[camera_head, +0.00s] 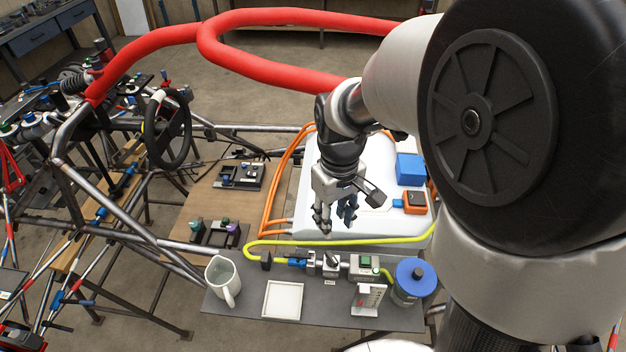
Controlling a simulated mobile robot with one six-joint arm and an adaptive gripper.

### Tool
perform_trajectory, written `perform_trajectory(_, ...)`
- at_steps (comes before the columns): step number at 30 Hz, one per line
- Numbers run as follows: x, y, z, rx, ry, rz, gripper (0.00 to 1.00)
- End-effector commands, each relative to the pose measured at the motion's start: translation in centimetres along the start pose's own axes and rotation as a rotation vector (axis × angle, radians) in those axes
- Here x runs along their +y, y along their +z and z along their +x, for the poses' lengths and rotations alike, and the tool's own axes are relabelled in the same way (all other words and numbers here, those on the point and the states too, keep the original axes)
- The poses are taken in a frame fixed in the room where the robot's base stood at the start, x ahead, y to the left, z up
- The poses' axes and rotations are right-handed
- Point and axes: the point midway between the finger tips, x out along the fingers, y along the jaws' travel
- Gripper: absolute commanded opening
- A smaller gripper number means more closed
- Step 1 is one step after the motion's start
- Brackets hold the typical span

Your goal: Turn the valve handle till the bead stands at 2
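My gripper (337,222) hangs over the front edge of the white panel, fingers pointing down. Its fingers are apart, with nothing seen between them. A small grey valve block with a dark handle (331,259) sits in the line on the grey bench top, in front of and below my gripper. My gripper appears apart from it. A small white label (330,282) lies in front of the valve; its marks are too small to read. I cannot make out the bead or the number where it stands.
A blue fitting (297,263) and a box with a green button (364,267) flank the valve. A yellow hose (340,242) runs behind. A white jug (222,278), white tray (283,299), small card stand (368,298) and blue-lidded jar (411,282) stand on the bench (325,314).

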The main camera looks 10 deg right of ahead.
Motion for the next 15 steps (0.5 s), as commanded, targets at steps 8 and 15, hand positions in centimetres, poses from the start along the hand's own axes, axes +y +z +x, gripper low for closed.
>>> perform_trajectory(8, 0.0, 0.1, 6.6, -0.004, -0.001, 0.001, 0.33)
perform_trajectory(15, 0.0, 0.1, 11.4, -0.003, -0.001, 0.001, 0.33)
